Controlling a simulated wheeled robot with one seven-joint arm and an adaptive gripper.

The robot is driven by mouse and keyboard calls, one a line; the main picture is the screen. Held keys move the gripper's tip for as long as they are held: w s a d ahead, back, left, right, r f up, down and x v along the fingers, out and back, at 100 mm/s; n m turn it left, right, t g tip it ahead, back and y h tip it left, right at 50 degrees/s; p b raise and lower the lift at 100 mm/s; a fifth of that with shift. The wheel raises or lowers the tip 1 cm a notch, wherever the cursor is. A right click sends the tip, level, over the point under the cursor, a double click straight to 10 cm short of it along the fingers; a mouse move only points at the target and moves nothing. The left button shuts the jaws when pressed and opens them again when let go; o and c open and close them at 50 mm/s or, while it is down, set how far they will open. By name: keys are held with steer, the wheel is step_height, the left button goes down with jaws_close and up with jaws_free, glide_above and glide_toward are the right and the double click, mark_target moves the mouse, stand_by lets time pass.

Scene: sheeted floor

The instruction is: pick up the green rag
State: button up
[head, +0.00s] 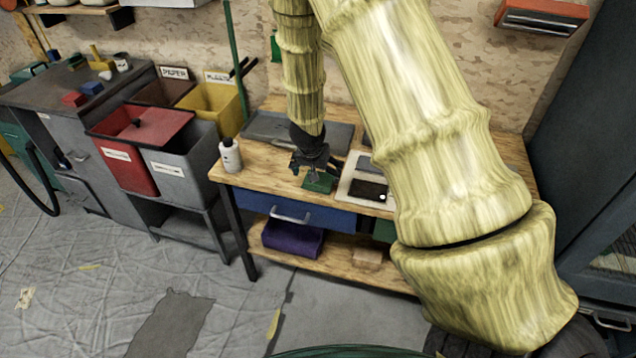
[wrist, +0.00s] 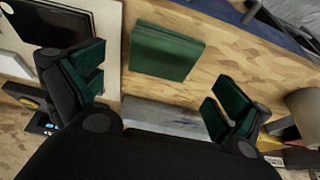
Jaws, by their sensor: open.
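The green rag (head: 319,182) lies as a folded square on the wooden workbench, below my gripper in the head view. In the wrist view the green rag (wrist: 166,52) sits flat on the wood, ahead of and between my two fingers. My gripper (head: 311,168) points down just above it. In the wrist view my gripper (wrist: 160,92) is open, with the fingers wide apart and nothing between their tips. The rag looks free of both fingers; the exact height above it is hard to tell.
A white board with a black panel (head: 368,190) lies right of the rag. A white bottle (head: 230,155) stands at the bench's left end. A grey tray (head: 270,130) lies behind. Red and grey bins (head: 186,160) stand left. A blue drawer (head: 290,212) is under the benchtop (head: 250,178).

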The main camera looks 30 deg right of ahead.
mark_target(318, 182)
steer(key=shift+x, duration=2.55)
steer(key=shift+w, duration=0.2)
steer(key=c, duration=0.9)
